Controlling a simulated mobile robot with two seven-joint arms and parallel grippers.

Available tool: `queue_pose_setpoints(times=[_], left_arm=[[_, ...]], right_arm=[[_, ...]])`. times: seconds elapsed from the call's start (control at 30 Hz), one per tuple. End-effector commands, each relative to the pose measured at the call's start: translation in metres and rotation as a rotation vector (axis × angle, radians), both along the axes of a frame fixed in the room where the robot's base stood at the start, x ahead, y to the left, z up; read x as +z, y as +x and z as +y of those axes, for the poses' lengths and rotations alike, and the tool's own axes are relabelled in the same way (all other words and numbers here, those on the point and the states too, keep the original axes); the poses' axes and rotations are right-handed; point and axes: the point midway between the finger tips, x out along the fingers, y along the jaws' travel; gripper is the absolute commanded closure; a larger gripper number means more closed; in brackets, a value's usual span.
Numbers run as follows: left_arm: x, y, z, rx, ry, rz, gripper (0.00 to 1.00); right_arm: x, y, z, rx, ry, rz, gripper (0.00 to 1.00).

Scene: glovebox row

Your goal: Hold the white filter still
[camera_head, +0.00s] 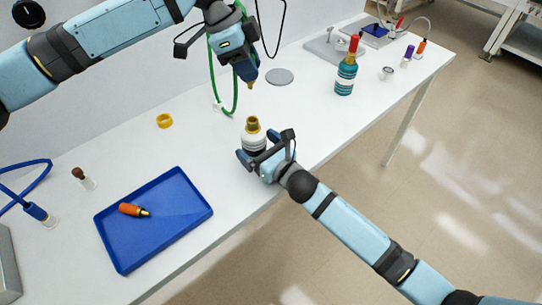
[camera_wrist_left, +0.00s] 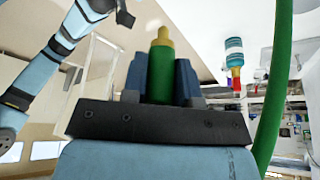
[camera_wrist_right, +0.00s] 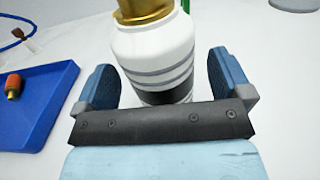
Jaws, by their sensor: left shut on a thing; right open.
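The white filter (camera_head: 256,140) stands upright on the bench, with a gold neck on top and grey and black bands. It also shows in the right wrist view (camera_wrist_right: 155,50). My right gripper (camera_head: 266,150) is open, with one finger on each side of the filter's lower body; gaps show beside both fingers in the right wrist view. My left gripper (camera_head: 246,70) is shut on a green hose connector (camera_wrist_left: 161,75) with a gold tip pointing down. It is above and behind the filter, and the tip is apart from the filter's neck.
A blue tray (camera_head: 125,245) with an orange connector (camera_head: 133,210) lies at the left. A yellow ring (camera_head: 164,120) and a grey disc (camera_head: 280,77) lie behind. A teal bottle (camera_head: 346,75) stands to the right. The green hose (camera_head: 212,75) hangs beside my left gripper.

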Motion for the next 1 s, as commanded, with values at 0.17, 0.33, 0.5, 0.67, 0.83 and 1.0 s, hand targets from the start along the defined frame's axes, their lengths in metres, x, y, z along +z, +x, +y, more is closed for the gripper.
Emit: queue_pose_setpoints(times=[0.17,0.33,0.5,0.67,0.83,1.0], left_arm=[[0.0002,0.0000,0.0000,0.000,0.000,0.000,1.00],[0.0002,0.0000,0.0000,0.000,0.000,0.000,1.00],[0.0002,0.0000,0.0000,0.000,0.000,0.000,1.00],[0.0002,0.0000,0.0000,0.000,0.000,0.000,1.00],[0.0002,0.0000,0.0000,0.000,0.000,0.000,1.00],[0.0001,0.0000,-0.0001,0.000,0.000,0.000,1.00]], right_arm=[[-0.0001,0.0121,0.0093,0.000,0.000,0.001,0.03],[0.0003,0.0147,0.0114,0.000,0.001,0.001,0.03],[0.0002,0.0145,0.0111,0.000,0.001,0.001,0.03],[0.0001,0.0144,0.0111,0.000,0.001,0.001,0.40],[0.0000,0.0144,0.0110,0.000,0.001,0.001,0.64],[0.0000,0.0143,0.0110,0.000,0.001,0.001,0.64]])
